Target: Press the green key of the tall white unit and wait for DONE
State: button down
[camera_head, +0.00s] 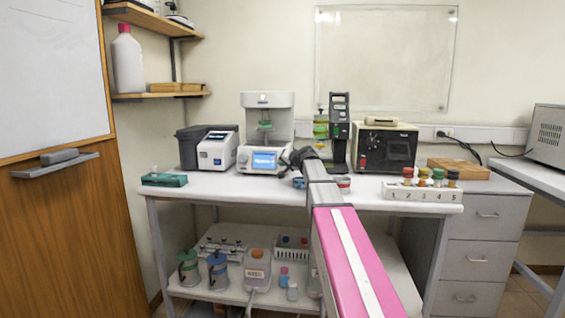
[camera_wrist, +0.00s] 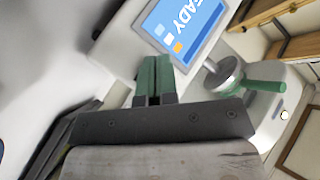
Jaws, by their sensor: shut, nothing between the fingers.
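The tall white unit (camera_head: 267,101) stands on the bench left of centre, its lit blue screen (camera_head: 264,160) facing forward. In the wrist view the screen (camera_wrist: 178,27) is tilted and partly cut off; letters ending in "EADY" show, with small white and orange squares. My gripper (camera_head: 297,158) is just right of the screen in the head view, in front of the unit's base. In the wrist view my gripper (camera_wrist: 154,77) has its green fingertips shut together, empty, close to the white housing below the screen. I cannot make out the green key; contact cannot be told.
A metal knob with a green lever (camera_wrist: 262,85) is beside the screen in the wrist view. A small white-and-grey device (camera_head: 216,150) stands left of the unit. A black stand (camera_head: 339,130) and a dark-fronted box (camera_head: 388,147) are to the right. A numbered rack (camera_head: 420,196) holds several capped vials.

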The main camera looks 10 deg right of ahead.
jog(key=shift+w+d+f, duration=0.1)
jog(key=shift+w+d, duration=0.05)
jog(key=shift+w, duration=0.2)
dwell(0.4)
jog(key=shift+s, duration=0.15)
jog(key=shift+s+a+r, duration=0.25)
jog(key=shift+s+a, duration=0.05)
jog(key=shift+s, duration=0.3)
dwell(0.3)
jog(key=s, duration=0.1)
jog(key=s+a+r, duration=0.1)
jog(key=s, duration=0.2)
jog(key=shift+s+a+r, duration=0.15)
jog(key=shift+s+a, duration=0.05)
jog(key=shift+s, duration=0.1)
dwell(0.7)
